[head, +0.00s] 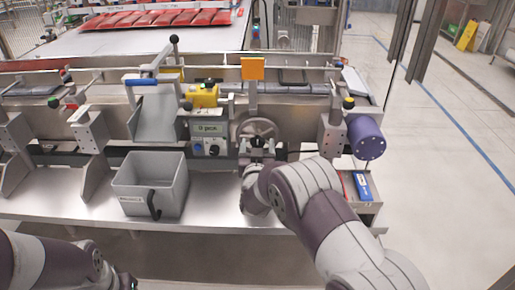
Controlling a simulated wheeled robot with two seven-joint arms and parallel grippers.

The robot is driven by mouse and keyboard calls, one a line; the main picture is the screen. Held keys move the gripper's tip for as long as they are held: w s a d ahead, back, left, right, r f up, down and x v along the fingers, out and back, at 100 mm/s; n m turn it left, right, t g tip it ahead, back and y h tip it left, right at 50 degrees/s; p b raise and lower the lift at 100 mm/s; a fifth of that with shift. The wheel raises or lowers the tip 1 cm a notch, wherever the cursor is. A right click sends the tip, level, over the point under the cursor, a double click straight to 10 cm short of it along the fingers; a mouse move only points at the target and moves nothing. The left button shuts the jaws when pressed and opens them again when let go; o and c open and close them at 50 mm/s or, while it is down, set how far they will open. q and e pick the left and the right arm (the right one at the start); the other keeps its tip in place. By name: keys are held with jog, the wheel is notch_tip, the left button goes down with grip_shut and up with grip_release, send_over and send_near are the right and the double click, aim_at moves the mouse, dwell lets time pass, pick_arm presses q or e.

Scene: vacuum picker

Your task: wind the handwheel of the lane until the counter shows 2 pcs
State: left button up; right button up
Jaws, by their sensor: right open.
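The handwheel (241,131) is a grey spoked wheel on the front of the lane, below an orange plate. My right gripper (258,142) is open at the wheel's lower part, with its dark fingers in front of the hub and rim. I cannot tell whether it touches the wheel. The counter (207,128) is a small display on a grey box just left of the wheel and seems to read 0 pcs. My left gripper (125,281) is low at the bottom edge, far from the wheel; its fingers are too small and cut off to read.
A grey bin (150,170) with a black handle stands on the steel shelf left of the wheel. A purple cylinder (367,138) sticks out at the right, above a small tray (366,207) holding a blue item. Red packs (160,19) lie on the table behind.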

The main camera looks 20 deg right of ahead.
jog(key=c, duration=1.1)
jog(key=shift+o, duration=0.2)
jog(key=shift+f, duration=0.1)
jog(key=m+b, duration=0.2)
jog(key=m, duration=0.1)
jog(key=shift+f, duration=0.15)
jog(key=m+b, duration=0.3)
jog(key=m, duration=0.1)
jog(key=shift+m+b, duration=0.7)
jog(key=shift+m, duration=0.2)
jog(key=o, duration=1.1)
jog(key=shift+c, duration=0.2)
